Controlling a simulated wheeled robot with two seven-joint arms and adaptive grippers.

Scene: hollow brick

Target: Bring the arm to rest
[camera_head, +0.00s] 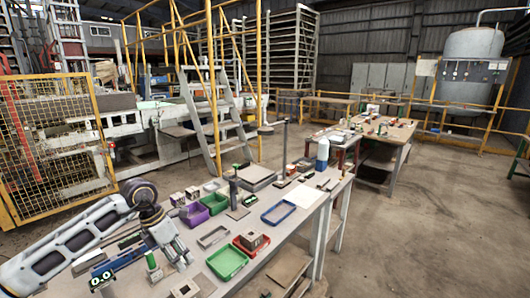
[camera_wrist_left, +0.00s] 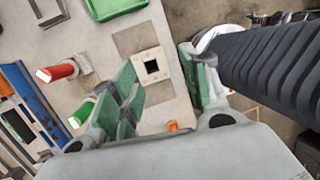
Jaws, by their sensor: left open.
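My left arm comes in from the left in the head view, and its gripper (camera_head: 178,262) hangs over the near left part of the workbench (camera_head: 290,225). In the left wrist view the two green-padded fingers of the gripper (camera_wrist_left: 158,62) stand wide apart. Nothing is held between them. I cannot tell the exact height of the gripper above the bench. My right gripper is not in view.
A green tray (camera_head: 227,262), a red tray (camera_head: 262,249) with a block in it, a blue-rimmed tray (camera_head: 278,213) and a purple tray (camera_head: 193,216) stand nearby. A red cylinder (camera_wrist_left: 60,71) lies beside the gripper. Open floor (camera_head: 420,230) is to the right.

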